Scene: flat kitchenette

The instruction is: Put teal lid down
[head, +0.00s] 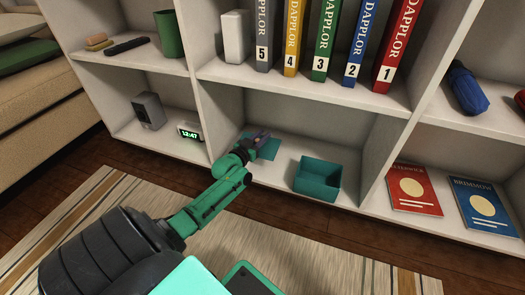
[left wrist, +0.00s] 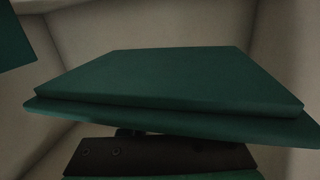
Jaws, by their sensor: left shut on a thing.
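The teal lid (head: 266,147) is in the lower middle compartment of the shelf unit, at its left side. My left gripper (head: 258,139) is shut on the lid; the arm hides part of it. In the left wrist view the lid (left wrist: 165,82) fills the middle, just beyond the dark gripper body. I cannot tell whether the lid touches the shelf floor. An open teal box (head: 318,180) stands to the right of the lid in the same compartment, near the front edge. My right gripper is not in view.
Numbered binders (head: 325,40) stand on the shelf above. A clock (head: 190,132) and a grey speaker-like box (head: 149,110) are in the left compartment. Red (head: 414,190) and blue (head: 482,207) books lie at right. Bare shelf floor shows between lid and box.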

